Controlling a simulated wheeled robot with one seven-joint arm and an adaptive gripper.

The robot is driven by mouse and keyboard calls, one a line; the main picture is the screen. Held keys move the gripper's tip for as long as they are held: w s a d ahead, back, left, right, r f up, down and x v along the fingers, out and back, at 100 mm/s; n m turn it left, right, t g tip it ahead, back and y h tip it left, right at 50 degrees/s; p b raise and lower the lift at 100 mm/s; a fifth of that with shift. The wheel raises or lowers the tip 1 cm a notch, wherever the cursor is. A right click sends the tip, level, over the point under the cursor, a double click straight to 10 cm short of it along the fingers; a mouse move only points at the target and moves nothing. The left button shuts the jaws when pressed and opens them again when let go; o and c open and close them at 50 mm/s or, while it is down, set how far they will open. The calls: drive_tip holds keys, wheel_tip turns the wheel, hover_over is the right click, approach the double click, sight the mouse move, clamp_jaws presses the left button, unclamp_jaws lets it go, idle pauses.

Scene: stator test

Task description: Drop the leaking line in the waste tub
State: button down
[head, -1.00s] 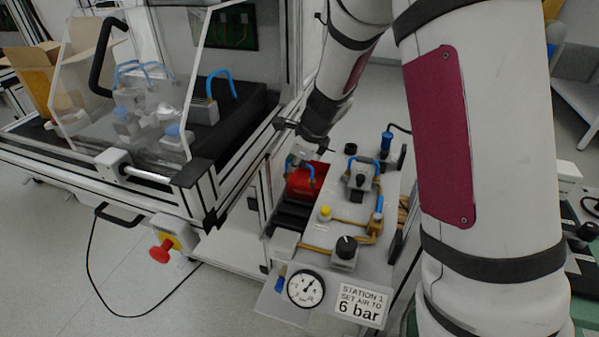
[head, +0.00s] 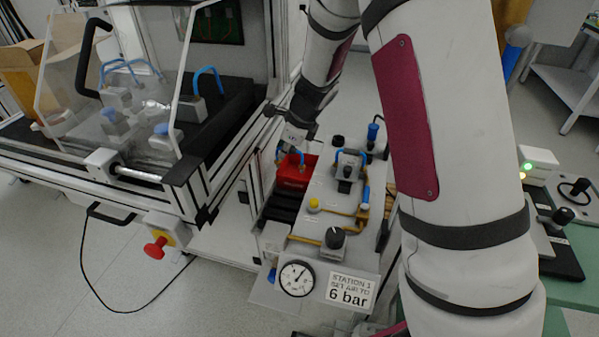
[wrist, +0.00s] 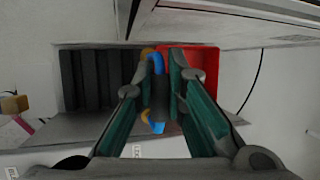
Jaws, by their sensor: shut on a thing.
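My gripper (wrist: 161,66) is shut on a short blue line (wrist: 157,66), which curves between the fingers in the wrist view. The line's lower end (wrist: 157,127) shows blue, with a yellow-orange part beside it. The red waste tub (wrist: 211,62) lies just behind and right of the fingertips there. In the head view my gripper (head: 292,147) is over the red tub (head: 297,176), and a bit of blue line (head: 301,159) shows at its rim. I cannot tell whether the line touches the tub. The tub's inside is mostly hidden.
A dark ribbed rack (wrist: 92,80) sits beside the tub. The station panel (head: 318,226) carries a black knob (head: 334,238), a gauge (head: 297,279) and a 6 bar sign (head: 351,291). A clear-guarded bench (head: 150,110) stands at left, with a red emergency button (head: 155,248).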

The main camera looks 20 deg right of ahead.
drive_tip(key=w+d+r+p, duration=0.3)
drive_tip(key=w+d+p, duration=0.4)
drive_tip(key=p, duration=0.6)
wheel_tip(320, 180, down, 6)
drive_tip(key=b, duration=0.1)
drive_tip(key=shift+b, duration=0.3)
drive_tip(key=shift+f, duration=0.1)
drive_tip(key=c, duration=1.6)
unclamp_jaws()
drive_tip(key=shift+o, duration=0.2)
drive_tip(key=v, duration=1.2)
